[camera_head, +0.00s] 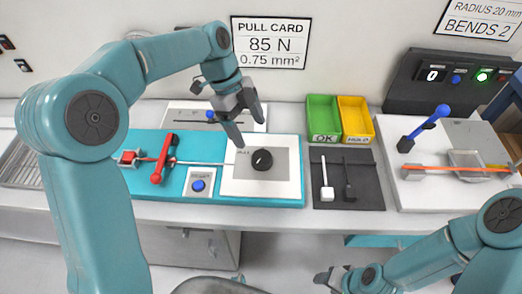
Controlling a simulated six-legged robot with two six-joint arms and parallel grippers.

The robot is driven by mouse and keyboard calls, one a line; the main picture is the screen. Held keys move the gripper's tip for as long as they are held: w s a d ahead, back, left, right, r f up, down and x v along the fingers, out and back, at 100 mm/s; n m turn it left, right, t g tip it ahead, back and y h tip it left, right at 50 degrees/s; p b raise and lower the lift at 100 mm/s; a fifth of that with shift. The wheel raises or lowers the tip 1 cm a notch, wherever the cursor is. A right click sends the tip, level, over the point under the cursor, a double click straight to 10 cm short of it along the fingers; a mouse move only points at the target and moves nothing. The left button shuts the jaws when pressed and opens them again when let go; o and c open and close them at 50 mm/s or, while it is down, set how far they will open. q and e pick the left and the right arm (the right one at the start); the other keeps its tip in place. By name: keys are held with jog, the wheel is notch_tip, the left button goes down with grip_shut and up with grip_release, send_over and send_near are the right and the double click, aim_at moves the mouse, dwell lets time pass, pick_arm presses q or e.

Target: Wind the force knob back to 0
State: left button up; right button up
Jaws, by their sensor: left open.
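The force knob (262,159) is a round black dial with a light pointer mark, on a white and grey panel (287,187) at the right of the teal pull fixture (210,200). The small scale around it is too fine to read. My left gripper (250,130) is open and empty, pointing down just above and to the left of the knob, apart from it. My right gripper (328,279) is low at the bottom, in front of the bench and far from the knob; its jaws are too unclear to judge.
The fixture carries a red lever (162,160) and a blue button (198,185). Green (323,117) and yellow (355,118) bins stand behind right. A black mat (345,190) holds two small tools. A bend rig with a blue-handled lever (424,128) is farther right.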

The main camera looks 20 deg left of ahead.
aim_at(261, 156)
pick_arm(q)
jog(key=x, duration=0.8)
jog(key=shift+d+f, duration=0.1)
jog(key=shift+s+d+f, duration=0.2)
jog(key=shift+f, duration=0.1)
jog(key=shift+w+f, duration=0.1)
jog(key=shift+a, duration=0.1)
jog(key=c, duration=1)
